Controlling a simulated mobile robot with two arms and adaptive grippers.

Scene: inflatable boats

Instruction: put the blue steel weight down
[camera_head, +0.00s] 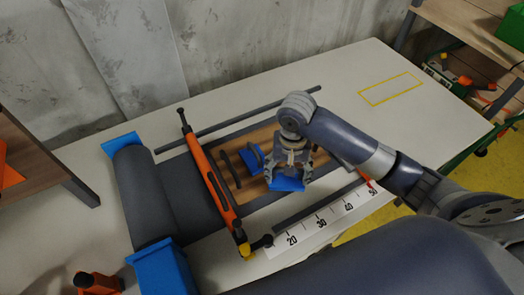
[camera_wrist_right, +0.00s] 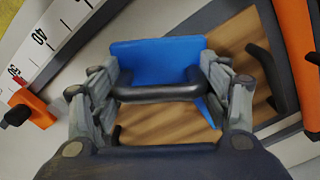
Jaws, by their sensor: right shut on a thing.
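My right gripper (camera_head: 288,174) is shut on the blue steel weight (camera_head: 287,184), over the wooden board (camera_head: 262,136) on the table. In the right wrist view the weight (camera_wrist_right: 155,58) shows as a blue block with a dark bar handle (camera_wrist_right: 155,92) between the fingers (camera_wrist_right: 160,88). I cannot tell whether its underside touches the board. Another blue piece (camera_head: 249,162) with a dark handle is just left of the gripper in the head view. My left gripper is not in view.
An orange clamp bar (camera_head: 211,183) crosses left of the board. A grey roll (camera_head: 145,195) with blue end blocks lies further left. A number scale (camera_head: 322,222) runs along the front. A yellow outlined rectangle (camera_head: 391,89) on the tabletop at the back right is empty.

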